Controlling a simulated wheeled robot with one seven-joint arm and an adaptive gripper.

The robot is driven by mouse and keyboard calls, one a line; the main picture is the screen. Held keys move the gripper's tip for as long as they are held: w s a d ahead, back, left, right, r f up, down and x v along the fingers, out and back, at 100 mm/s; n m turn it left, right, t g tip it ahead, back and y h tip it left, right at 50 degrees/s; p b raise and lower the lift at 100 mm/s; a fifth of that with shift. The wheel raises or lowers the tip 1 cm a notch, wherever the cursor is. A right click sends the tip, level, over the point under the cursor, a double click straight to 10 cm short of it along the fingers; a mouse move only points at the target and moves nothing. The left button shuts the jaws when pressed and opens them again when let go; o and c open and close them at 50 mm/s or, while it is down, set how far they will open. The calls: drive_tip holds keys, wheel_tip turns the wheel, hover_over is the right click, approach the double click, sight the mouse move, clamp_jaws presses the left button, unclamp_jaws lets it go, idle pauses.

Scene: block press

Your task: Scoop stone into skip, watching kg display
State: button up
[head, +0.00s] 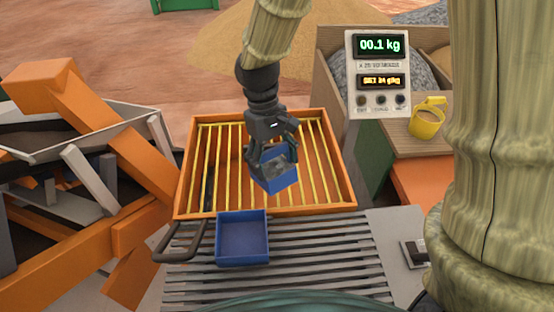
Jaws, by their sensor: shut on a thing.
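My gripper (274,145) is shut on a small blue box-like scoop (281,180), held tilted above an orange frame with yellow bars (330,160). Something grey shows in the scoop's open side; I cannot tell whether it is stone or the gripper's fingers. The display panel (378,97) at the upper right reads 00.1 kg in green, with a smaller amber line too small to read surely. Grey stone (385,68) lies in a wooden bay behind the panel. A blue open tray (241,240), seemingly empty, sits on the slatted bench; I cannot tell if it is the skip.
Orange machinery with a grey hopper (90,128) fills the left. A dark handle (180,243) lies beside the tray. The slatted bench (320,255) is clear right of the tray.

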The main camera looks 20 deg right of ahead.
drive_tip(key=shift+w+a+r+g+p, duration=0.15)
drive_tip(key=shift+w+r+g+p, duration=0.1)
drive_tip(key=shift+w+g+p, duration=0.35)
drive_tip(key=shift+w, duration=0.1)
drive_tip(key=shift+w+a+r+g+h+p, duration=0.15)
drive_tip(key=shift+w+g+p, duration=0.3)
drive_tip(key=shift+p, duration=0.5)
drive_tip(key=shift+w+a+f+g+h+p, duration=0.1)
drive_tip(key=shift+w+g+h+p, duration=0.15)
drive_tip(key=shift+g+p, duration=0.55)
drive_tip(key=shift+w+a+r+g+h+p, duration=0.1)
drive_tip(key=shift+w+g+h+p, duration=0.2)
drive_tip(key=shift+p, duration=0.8)
drive_tip(key=shift+w+a+f+g+h+p, duration=0.1)
drive_tip(key=shift+w+a+g+h+p, duration=0.05)
drive_tip(key=shift+w+g+p, duration=0.65)
drive_tip(key=shift+w+a+f+g+h+p, duration=0.1)
drive_tip(key=shift+w+a+g+h+p, duration=0.05)
drive_tip(key=shift+w+g+p, duration=0.6)
drive_tip(key=shift+s+r+t+y+b, duration=0.1)
drive_tip(key=shift+r+t+y+b, duration=0.55)
drive_tip(key=shift+t, duration=1)
drive_tip(key=shift+w+r+t+y+b, duration=0.1)
drive_tip(key=shift+r+t+y+b, duration=0.1)
drive_tip(key=shift+r+t, duration=1.2)
drive_tip(key=shift+s+r+t+y+b, duration=0.1)
drive_tip(key=shift+r+t+y+b, duration=0.35)
drive_tip(key=shift+t, duration=1.5)
